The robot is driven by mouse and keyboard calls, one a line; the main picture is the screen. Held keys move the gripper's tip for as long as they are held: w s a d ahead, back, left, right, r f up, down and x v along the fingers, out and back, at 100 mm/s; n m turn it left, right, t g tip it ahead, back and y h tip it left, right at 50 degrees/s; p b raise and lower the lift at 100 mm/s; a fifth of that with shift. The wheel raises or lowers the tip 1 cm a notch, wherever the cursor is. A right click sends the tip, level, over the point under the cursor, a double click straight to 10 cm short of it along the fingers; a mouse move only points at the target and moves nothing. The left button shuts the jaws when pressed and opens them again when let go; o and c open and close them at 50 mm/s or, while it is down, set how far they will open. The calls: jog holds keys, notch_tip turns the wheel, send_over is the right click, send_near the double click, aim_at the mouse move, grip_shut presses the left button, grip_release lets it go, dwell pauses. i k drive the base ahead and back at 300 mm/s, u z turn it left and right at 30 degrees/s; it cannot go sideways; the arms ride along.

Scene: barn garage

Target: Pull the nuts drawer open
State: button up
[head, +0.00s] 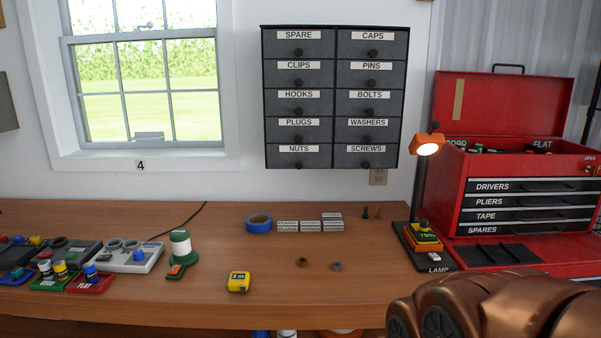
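The nuts drawer (288,157) is the bottom drawer in the left column of a dark wall cabinet (335,30). It has a white NUTS label (297,149) and a round dark knob (298,164). Its front looks level with the other drawers, so it appears closed. My copper-coloured arm shows at the bottom right corner of the head view, below and to the right of the cabinet. My gripper's fingertips cannot be made out, and nothing of mine touches the drawer.
The wooden bench (210,290) runs below the cabinet. On it stand blue tape (258,223), small labelled boxes (308,226), a yellow tape measure (238,282) and a lit lamp (427,145). A red toolbox (455,190) stands at right. The air before the cabinet is clear.

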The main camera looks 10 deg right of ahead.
aim_at(299, 157)
jog(key=u, duration=0.3)
jog(key=i, duration=1)
jog(key=u, duration=0.2)
